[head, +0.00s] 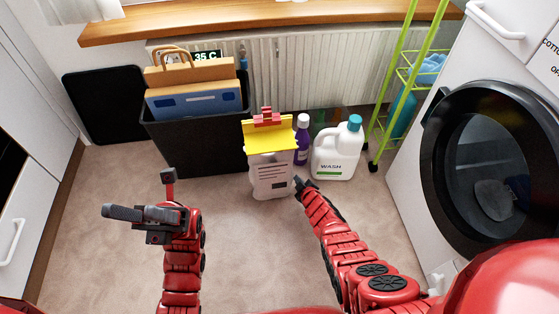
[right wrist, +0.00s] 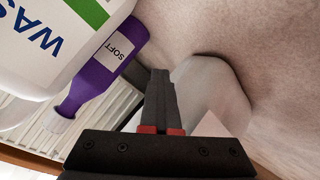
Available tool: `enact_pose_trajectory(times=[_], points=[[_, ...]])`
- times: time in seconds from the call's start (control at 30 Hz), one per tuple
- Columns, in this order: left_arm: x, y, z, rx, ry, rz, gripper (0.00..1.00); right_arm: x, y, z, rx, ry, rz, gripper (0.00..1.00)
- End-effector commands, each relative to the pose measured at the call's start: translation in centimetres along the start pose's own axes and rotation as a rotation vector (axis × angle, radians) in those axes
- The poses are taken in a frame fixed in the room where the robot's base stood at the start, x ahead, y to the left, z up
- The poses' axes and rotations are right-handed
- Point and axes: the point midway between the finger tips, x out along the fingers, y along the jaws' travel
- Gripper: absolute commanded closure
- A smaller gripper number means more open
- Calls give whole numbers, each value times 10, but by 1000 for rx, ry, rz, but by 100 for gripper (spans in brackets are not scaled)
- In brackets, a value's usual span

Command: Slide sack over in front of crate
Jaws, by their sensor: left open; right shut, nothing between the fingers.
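The sack (head: 270,176) is white with dark print, a yellow folded top and a red clip. It stands upright on the floor at the front right corner of the black crate (head: 203,148), which holds folded cardboard and a paper bag. My right gripper (head: 299,184) is shut and empty, low at the sack's right side. In the right wrist view its fingers (right wrist: 160,88) are together, with the pale sack (right wrist: 208,90) right beside them; I cannot tell whether they touch. My left gripper (head: 137,192) is open and empty, in front and left of the crate.
A white wash jug (head: 337,155) and a purple bottle (head: 302,145) stand close to the right of the sack. A green rack (head: 395,95) and a washer (head: 490,165) are further right. A radiator (head: 300,75) is behind. The floor (head: 235,225) in front of the crate is clear.

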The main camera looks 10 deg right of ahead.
Motion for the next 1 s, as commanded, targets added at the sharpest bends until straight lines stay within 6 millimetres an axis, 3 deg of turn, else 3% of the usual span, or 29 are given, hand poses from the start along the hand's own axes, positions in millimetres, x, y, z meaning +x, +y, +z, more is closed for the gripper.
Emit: enact_pose_trajectory(times=[1.0], points=[[-5,0,-2,0,0,0,50,5,-26,-27,0,5,-3,100]])
